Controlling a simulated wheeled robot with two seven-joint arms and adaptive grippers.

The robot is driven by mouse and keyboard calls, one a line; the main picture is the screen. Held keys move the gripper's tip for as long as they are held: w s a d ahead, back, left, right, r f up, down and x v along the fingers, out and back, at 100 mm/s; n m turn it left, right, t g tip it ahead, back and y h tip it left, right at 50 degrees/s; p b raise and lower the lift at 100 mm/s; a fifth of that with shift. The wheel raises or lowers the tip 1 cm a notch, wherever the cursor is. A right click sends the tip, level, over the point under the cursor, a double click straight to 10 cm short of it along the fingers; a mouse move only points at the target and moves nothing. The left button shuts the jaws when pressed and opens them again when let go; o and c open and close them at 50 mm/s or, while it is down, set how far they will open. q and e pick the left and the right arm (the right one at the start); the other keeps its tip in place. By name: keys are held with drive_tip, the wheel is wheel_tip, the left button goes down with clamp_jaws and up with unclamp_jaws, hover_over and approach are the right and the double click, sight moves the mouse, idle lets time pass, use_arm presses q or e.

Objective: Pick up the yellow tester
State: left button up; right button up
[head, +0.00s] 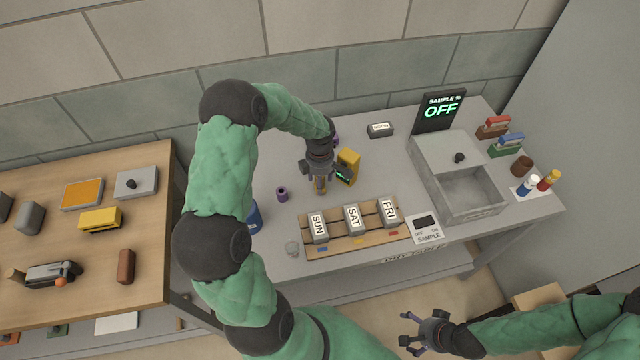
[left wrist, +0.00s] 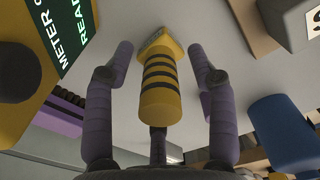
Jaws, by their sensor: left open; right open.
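The yellow tester (left wrist: 162,85), a rounded yellow handle with black bands, stands between the two fingers of my left gripper (left wrist: 163,75) in the left wrist view. A gap shows on both sides, so the fingers are open around it and not closed on it. In the head view my left gripper (head: 320,188) is low over the grey table, with a bit of the yellow tester (head: 322,184) showing between its fingers. My right gripper (head: 408,330) is open and empty, in front of the table over the floor.
A yellow meter box (head: 348,166) with a green-lit screen stands just right of my left gripper. A wooden rack (head: 350,240) with SUN, SAT and FRI blocks lies in front. A grey bin (head: 470,205) stands right.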

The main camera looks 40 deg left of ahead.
use_arm(q)
clamp_jaws()
drive_tip(key=shift+r, duration=0.2)
drive_tip(key=shift+r, duration=0.6)
drive_tip(key=s+d+r+p, duration=0.2)
drive_tip(key=s+d+r, duration=0.7)
drive_tip(key=s+r, duration=0.2)
drive_tip(key=shift+r, duration=0.25)
drive_tip(key=shift+w, duration=0.1)
